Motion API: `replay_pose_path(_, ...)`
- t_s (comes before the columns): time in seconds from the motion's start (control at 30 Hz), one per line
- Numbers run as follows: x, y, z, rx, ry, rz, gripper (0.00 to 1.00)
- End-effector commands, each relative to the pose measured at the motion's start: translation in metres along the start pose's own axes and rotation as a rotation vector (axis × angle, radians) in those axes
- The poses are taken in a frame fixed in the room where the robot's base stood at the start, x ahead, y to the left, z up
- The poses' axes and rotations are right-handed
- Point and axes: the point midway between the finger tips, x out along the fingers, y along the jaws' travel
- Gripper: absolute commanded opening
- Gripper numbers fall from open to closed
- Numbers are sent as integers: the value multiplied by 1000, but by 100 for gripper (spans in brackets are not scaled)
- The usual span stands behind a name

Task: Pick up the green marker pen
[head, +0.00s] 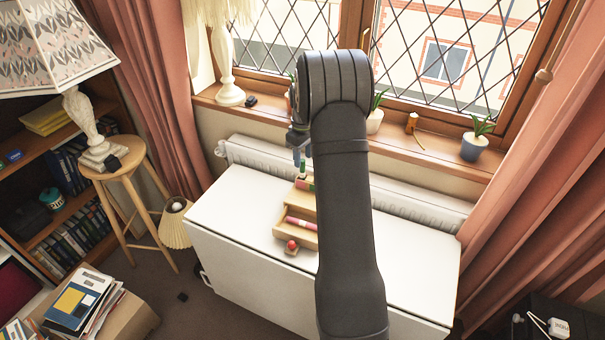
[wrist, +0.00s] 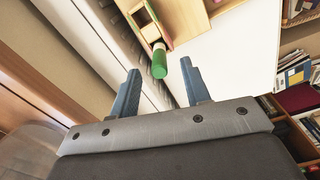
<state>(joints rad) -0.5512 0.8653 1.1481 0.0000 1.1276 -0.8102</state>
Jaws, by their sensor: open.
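The green marker pen (head: 302,167) stands upright in the back part of a light wooden desk organizer (head: 298,205) on the white table. In the wrist view, the green end of the pen (wrist: 160,62) points toward my gripper (wrist: 160,68). My gripper is open, with one blue-grey finger on each side of the pen's end in that view. I cannot tell whether the fingertips are level with it. In the head view, my gripper (head: 300,147) is just above the pen and partly hidden by my arm.
A pink item (head: 301,223) lies in the organizer's front part, and a red round object (head: 291,245) sits before it. The white table (head: 235,215) is otherwise mostly clear. A radiator (head: 260,160) and windowsill with plant pots (head: 474,148) stand behind.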

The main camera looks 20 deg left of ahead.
Motion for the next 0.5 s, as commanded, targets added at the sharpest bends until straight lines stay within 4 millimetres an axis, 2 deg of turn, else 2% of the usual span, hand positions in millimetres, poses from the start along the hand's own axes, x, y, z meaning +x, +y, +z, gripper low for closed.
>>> replay_pose_path(0.17, 14, 0, -1, 0, -3, -3, 43)
replay_pose_path(0.4, 48, 1, -3, 0, -2, -2, 43)
replay_pose_path(0.5, 53, 2, -3, 0, -1, -1, 43)
